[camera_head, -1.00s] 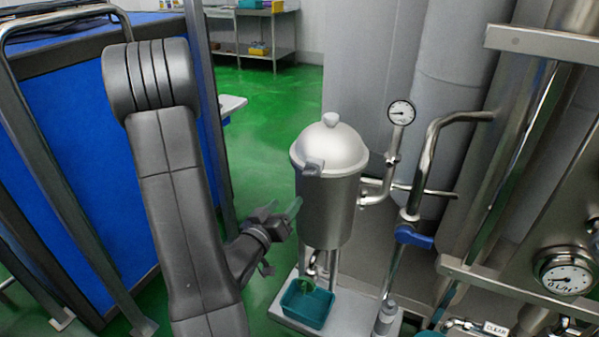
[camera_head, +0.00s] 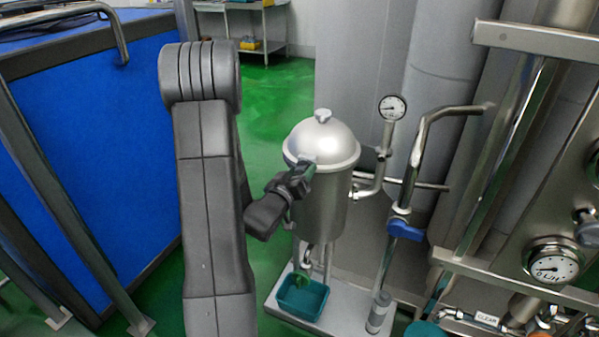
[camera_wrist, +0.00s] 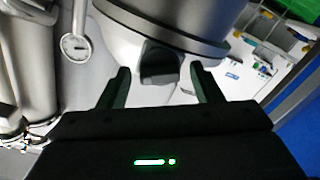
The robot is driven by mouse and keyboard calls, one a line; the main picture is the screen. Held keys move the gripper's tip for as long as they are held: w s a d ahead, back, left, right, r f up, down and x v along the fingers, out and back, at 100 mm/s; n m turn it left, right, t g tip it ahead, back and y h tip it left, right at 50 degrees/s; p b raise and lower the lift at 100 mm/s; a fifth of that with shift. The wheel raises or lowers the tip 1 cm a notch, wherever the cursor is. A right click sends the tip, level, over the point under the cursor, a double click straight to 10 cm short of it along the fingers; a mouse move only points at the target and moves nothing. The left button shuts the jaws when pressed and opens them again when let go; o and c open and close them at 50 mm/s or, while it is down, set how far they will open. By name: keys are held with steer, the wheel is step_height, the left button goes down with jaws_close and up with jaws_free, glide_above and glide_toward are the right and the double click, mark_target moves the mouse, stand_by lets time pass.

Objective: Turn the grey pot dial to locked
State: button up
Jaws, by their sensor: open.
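The steel pot (camera_head: 325,205) with a domed lid stands on its legs in the middle of the head view. Its grey dial (camera_wrist: 159,64) is a dark knob on the pot's side below the rim in the wrist view. My gripper (camera_head: 303,170) is at the pot's left side near the rim and hides most of the dial in the head view. In the wrist view, my gripper (camera_wrist: 160,82) is open, with one finger left and one right of the dial. Gaps show on both sides, so it is not gripped. I cannot read the dial's setting.
A teal bin (camera_head: 302,298) sits on the pale base plate under the pot. A pressure gauge (camera_head: 392,107) and a pipe with a blue valve handle (camera_head: 405,229) stand right of the pot. A blue panel (camera_head: 95,130) is at the left.

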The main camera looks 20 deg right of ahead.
steer(key=c, duration=0.9)
steer(key=shift+f+m+b, duration=0.25)
steer(key=shift+m+b, duration=0.15)
steer(key=shift+b, duration=0.55)
steer(key=m+b, duration=0.2)
steer(key=b, duration=0.1)
steer(key=m+b, duration=0.2)
steer(key=b, duration=0.1)
steer(key=shift+r+m, duration=0.2)
steer(key=shift+m, duration=0.1)
